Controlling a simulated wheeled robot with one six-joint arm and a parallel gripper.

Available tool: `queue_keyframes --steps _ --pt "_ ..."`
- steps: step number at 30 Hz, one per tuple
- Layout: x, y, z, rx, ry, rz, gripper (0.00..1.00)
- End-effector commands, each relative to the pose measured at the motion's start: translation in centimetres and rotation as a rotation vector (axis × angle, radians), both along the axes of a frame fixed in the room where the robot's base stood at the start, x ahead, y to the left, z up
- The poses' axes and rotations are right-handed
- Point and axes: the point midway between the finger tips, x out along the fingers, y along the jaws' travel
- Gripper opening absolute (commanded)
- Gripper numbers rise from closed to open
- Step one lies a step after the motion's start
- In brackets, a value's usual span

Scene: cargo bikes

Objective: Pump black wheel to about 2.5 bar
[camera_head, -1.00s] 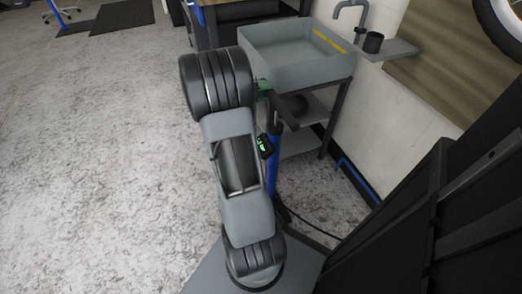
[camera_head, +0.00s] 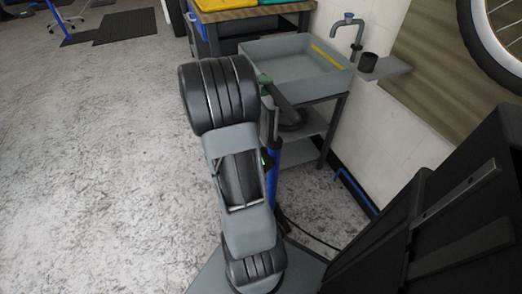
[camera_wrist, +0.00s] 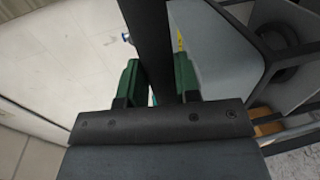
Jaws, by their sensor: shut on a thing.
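A blue upright pump (camera_head: 273,172) stands on the floor beside my arm, partly hidden by it. Its black handle (camera_head: 284,103) is at the top, above the blue barrel. My gripper (camera_head: 264,80) is shut on this handle. In the wrist view its green fingers (camera_wrist: 158,80) sit on both sides of the black bar (camera_wrist: 149,35). The pump's gauge is mostly hidden behind my arm, so I cannot read it. A wheel with a black tyre (camera_head: 478,42) is at the upper right, cut by the frame; I cannot tell whether it is the task's wheel.
A grey sink (camera_head: 268,76) with a tap (camera_head: 357,30) stands behind the pump. A workbench (camera_head: 232,14) is at the back. A dark hose (camera_head: 312,232) runs along the floor to the right. Large black panels (camera_head: 440,215) fill the lower right.

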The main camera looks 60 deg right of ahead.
Motion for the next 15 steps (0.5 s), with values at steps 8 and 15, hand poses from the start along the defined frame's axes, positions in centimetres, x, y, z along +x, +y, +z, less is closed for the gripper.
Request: queue_keyframes --steps 8,15 --pt "0.0 0.0 8.5 -0.008 -0.002 0.000 0.00" --pt "0.0 0.0 12.2 -0.006 -0.002 0.000 0.00"
